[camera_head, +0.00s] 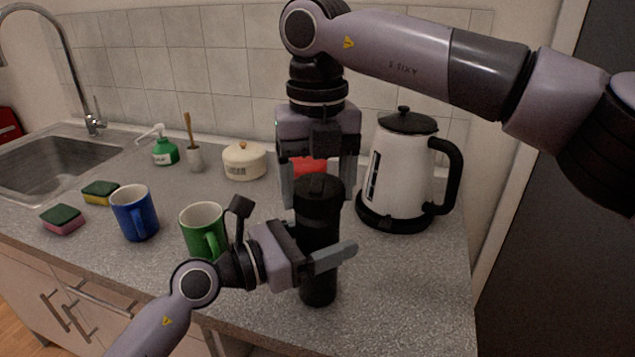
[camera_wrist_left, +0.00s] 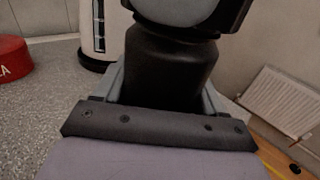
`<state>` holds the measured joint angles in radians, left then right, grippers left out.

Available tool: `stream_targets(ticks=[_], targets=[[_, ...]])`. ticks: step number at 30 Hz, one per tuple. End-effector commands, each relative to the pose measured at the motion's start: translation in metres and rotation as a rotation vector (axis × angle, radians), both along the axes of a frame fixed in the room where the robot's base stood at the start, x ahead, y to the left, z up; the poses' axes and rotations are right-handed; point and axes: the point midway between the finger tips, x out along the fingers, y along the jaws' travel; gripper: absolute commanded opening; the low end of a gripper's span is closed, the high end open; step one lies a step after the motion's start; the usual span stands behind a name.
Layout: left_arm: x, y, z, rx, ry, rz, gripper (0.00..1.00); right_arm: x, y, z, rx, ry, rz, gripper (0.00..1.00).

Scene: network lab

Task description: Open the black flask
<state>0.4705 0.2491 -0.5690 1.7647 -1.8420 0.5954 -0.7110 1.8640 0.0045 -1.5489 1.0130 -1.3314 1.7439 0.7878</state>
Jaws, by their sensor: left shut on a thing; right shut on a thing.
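The black flask (camera_head: 319,231) stands upright on the grey counter near its front right, with its black lid (camera_head: 318,186) on top. My left gripper (camera_head: 322,250) comes in from the left and is shut on the flask's body; the body also fills the middle of the left wrist view (camera_wrist_left: 170,70). My right gripper (camera_head: 318,185) reaches down from above, with its fingers on both sides of the lid, shut on it. The lid sits on the body, and I see no gap between them. The fingers hide parts of the flask.
A white kettle (camera_head: 398,168) stands close behind the flask to the right. A red tin (camera_wrist_left: 12,62) is behind the flask. A green mug (camera_head: 203,230) and a blue mug (camera_head: 134,212) stand to the left, with two sponges (camera_head: 63,219) beyond. The counter's front right (camera_head: 410,290) is clear.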

Motion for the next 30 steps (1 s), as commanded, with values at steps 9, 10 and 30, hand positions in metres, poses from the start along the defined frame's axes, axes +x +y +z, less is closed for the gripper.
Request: stream_targets(ticks=[9,10,30], targets=[[0.0,0.0,-0.001,0.001,0.002,0.0,0.0,-0.0009,0.0009,0.0004,0.002,0.002,0.535,0.37],[0.0,0.0,-0.001,0.001,0.002,0.0,0.0,-0.0009,0.0009,0.0004,0.002,0.002,0.586,0.37],[0.0002,0.0002,-0.001,0.001,0.003,0.0,0.0,-0.0015,0.0006,0.0012,0.001,0.002,1.706,0.37]])
